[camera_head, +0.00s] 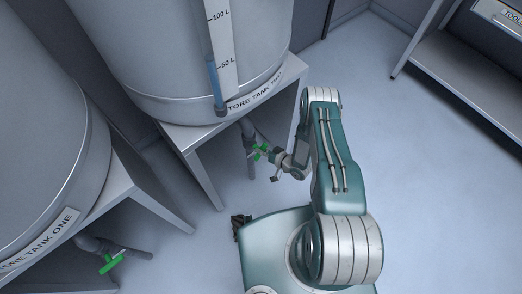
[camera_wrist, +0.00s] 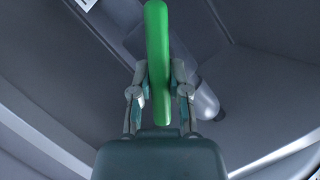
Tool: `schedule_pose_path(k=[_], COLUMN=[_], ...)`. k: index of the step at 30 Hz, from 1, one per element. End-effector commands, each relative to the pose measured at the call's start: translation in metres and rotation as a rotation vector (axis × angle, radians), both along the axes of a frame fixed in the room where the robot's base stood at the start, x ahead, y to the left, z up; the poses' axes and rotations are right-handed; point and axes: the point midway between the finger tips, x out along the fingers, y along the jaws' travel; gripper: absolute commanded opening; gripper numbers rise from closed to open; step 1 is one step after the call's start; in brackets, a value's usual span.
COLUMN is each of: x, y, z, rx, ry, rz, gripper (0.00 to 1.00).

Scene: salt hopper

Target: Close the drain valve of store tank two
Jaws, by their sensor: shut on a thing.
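Store tank two (camera_head: 190,50) is a large grey cylinder with a label and a level gauge, standing on a grey stand. Its drain pipe (camera_head: 249,135) comes down below the tank, with a green valve handle (camera_head: 260,152) on it. My gripper (camera_head: 276,158) is at this handle. In the wrist view the green handle (camera_wrist: 157,55) runs lengthwise between the two fingers of my gripper (camera_wrist: 160,88), which are shut on it. A grey pipe (camera_wrist: 205,98) shows behind the handle. The valve body is partly hidden by the gripper and handle.
Store tank one (camera_head: 40,130) stands at the left, with its own pipe and green handle (camera_head: 111,263) below. A stand leg (camera_head: 203,180) is close left of my gripper. A shelf (camera_head: 455,75) is at upper right. The floor (camera_head: 440,200) at right is clear.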

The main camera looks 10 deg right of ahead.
Motion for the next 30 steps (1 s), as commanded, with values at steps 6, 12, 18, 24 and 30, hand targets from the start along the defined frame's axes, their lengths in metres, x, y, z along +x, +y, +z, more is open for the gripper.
schedule_pose_path(k=[6, 12, 18, 24, 30], x=[0.003, 0.0039, 0.0045, 0.005, 0.005], y=[-0.0033, -0.0048, -0.0053, -0.006, -0.0063], z=[-0.002, -0.0039, -0.0055, -0.0072, -0.0084], rx=[0.176, 0.34, 0.494, 0.619, 0.705], ry=[0.1, 0.195, 0.284, 0.357, 0.408], rz=[-0.005, -0.008, -0.008, -0.011, -0.012], gripper=[0.0, 0.0, 0.0, 0.0, 0.0])
